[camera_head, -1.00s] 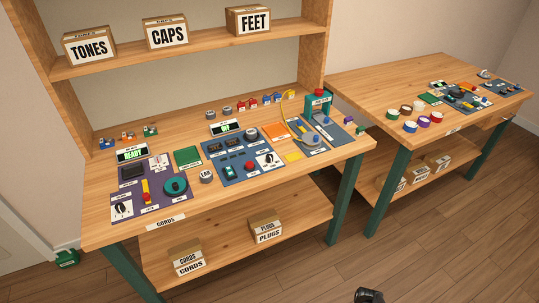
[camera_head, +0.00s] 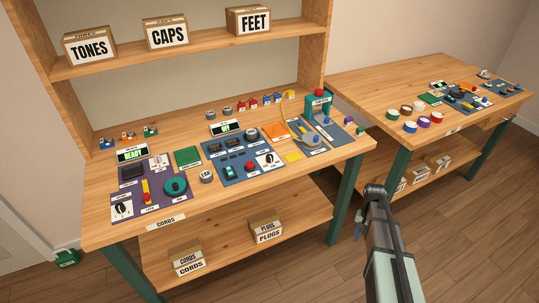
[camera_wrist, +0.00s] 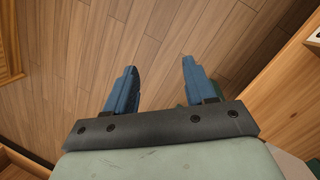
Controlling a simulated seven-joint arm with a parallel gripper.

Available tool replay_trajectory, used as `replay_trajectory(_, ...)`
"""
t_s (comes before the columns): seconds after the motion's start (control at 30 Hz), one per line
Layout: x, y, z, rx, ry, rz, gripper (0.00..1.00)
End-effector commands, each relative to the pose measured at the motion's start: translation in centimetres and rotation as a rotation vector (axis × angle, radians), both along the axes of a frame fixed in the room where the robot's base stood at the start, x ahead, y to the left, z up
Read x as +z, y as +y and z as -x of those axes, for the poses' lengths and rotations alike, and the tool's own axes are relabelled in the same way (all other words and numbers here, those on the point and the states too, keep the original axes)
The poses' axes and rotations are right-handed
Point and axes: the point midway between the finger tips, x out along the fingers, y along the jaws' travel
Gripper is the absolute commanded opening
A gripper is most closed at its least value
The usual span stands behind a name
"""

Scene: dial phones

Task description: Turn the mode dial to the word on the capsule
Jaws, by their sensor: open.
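A short grey capsule (camera_head: 206,177) with a small pale label lies on the bench between the purple and blue panels; its word is too small to read surely. A black dial on a white plate (camera_head: 122,209) sits at the purple panel's lower left. A similar dark dial on a white plate (camera_head: 267,160) is on the blue panel's right; I cannot tell which is the mode dial. My gripper (camera_wrist: 159,66) is open and empty, its blue fingers apart above the floor in the wrist view. In the head view my arm is right of the bench, well away from both dials.
The workbench (camera_head: 105,228) carries purple and blue panels with buttons and displays. A teal press-like stand (camera_head: 319,105) rises at its right. A second table (camera_head: 350,88) stands at right, with bare floor in front. Labelled boxes (camera_head: 166,32) sit on the upper shelf.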

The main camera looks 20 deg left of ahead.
Motion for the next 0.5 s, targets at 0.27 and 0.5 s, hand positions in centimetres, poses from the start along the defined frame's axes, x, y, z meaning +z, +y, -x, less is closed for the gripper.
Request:
replay_trajectory(0.27, 8.8, 1.5, -8.5, -0.040, -0.092, 0.025, 0.55)
replay_trajectory(0.5, 17.5, 3.6, -14.1, -0.079, -0.166, 0.041, 0.55)
